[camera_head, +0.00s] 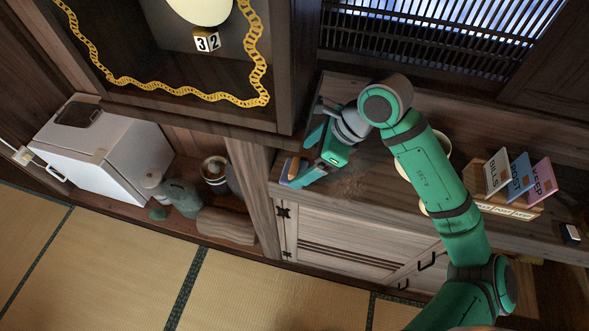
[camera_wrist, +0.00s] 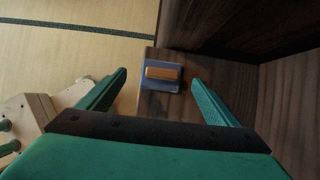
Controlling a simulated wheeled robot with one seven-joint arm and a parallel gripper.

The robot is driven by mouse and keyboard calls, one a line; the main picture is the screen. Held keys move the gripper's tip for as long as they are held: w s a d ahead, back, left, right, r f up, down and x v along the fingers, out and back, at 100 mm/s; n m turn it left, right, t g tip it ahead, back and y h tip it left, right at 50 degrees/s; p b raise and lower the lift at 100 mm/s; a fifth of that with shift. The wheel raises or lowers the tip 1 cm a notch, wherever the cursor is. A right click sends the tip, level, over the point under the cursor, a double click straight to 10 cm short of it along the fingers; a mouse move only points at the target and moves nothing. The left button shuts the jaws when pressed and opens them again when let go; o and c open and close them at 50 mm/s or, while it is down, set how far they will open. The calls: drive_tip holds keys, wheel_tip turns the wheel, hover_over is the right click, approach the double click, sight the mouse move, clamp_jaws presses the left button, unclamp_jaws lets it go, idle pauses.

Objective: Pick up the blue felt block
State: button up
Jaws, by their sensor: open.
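The blue felt block (camera_wrist: 151,85) lies on the wooden shelf top near its edge, with an orange-brown piece (camera_wrist: 163,73) along its upper face. In the wrist view it sits between and a little beyond the tips of my gripper (camera_wrist: 158,75). My gripper is open and empty, one green finger on each side of the block. In the head view my gripper (camera_head: 298,160) points down at the left end of the shelf. There the block (camera_head: 286,171) is partly hidden by a finger.
A dark wooden cabinet wall (camera_wrist: 215,25) rises close beyond the block. Tatami (camera_wrist: 75,50) lies below the shelf edge. Upright cards in a wooden holder (camera_head: 510,208) stand at the shelf's right, and a pale round container (camera_head: 436,146) is partly behind my arm.

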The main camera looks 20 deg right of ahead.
sight(295, 166)
drive_tip(key=shift+w+x, duration=0.15)
drive_tip(key=shift+x, duration=1.15)
drive_tip(key=shift+w+x, duration=0.1)
drive_tip(key=shift+x, duration=1.2)
drive_tip(key=shift+d, duration=0.1)
drive_tip(key=c, duration=1.1)
